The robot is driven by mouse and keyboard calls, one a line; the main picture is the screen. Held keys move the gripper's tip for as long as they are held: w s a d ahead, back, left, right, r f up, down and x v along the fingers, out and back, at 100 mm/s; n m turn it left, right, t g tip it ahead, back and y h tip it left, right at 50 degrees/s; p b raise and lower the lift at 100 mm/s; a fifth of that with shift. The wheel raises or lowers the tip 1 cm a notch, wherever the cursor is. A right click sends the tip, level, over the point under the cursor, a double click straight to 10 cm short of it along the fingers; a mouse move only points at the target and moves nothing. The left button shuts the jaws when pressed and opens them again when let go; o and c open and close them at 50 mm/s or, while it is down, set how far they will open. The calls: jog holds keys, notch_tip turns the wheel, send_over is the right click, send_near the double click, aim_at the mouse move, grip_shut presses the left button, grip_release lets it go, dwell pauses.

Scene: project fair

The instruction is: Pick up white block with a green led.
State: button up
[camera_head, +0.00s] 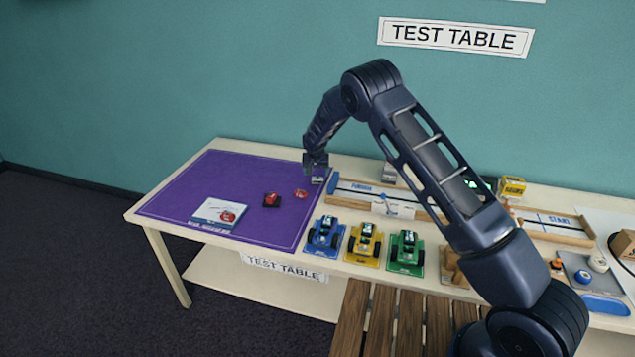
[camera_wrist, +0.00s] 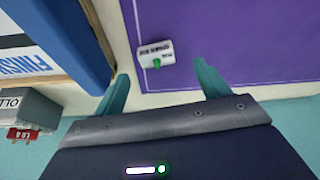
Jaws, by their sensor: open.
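The white block with a green LED (camera_wrist: 153,50) lies on the purple mat in the wrist view. It has dark lettering on its face, and the green LED is on the side towards my gripper. My gripper (camera_wrist: 161,72) is open and empty, with its two teal fingertips apart on either side of the block's near side. The block lies just beyond the tips. In the head view my gripper (camera_head: 315,165) is low over the right back edge of the mat. A small pale piece below it looks like the block, mostly hidden.
The purple mat (camera_head: 215,180) also holds a white box (camera_head: 210,212), a small red-and-black item (camera_head: 271,200) and a red disc (camera_head: 300,193). A blue-edged wooden track (camera_head: 350,190) stands close right of my gripper. Blue, yellow and green cars stand in front.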

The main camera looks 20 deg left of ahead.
aim_at(317, 177)
jog(key=x, duration=0.5)
jog(key=shift+w+d, duration=0.1)
jog(key=shift+d, duration=0.1)
jog(key=shift+r, duration=0.1)
jog(key=shift+c, duration=0.4)
jog(key=c, duration=1)
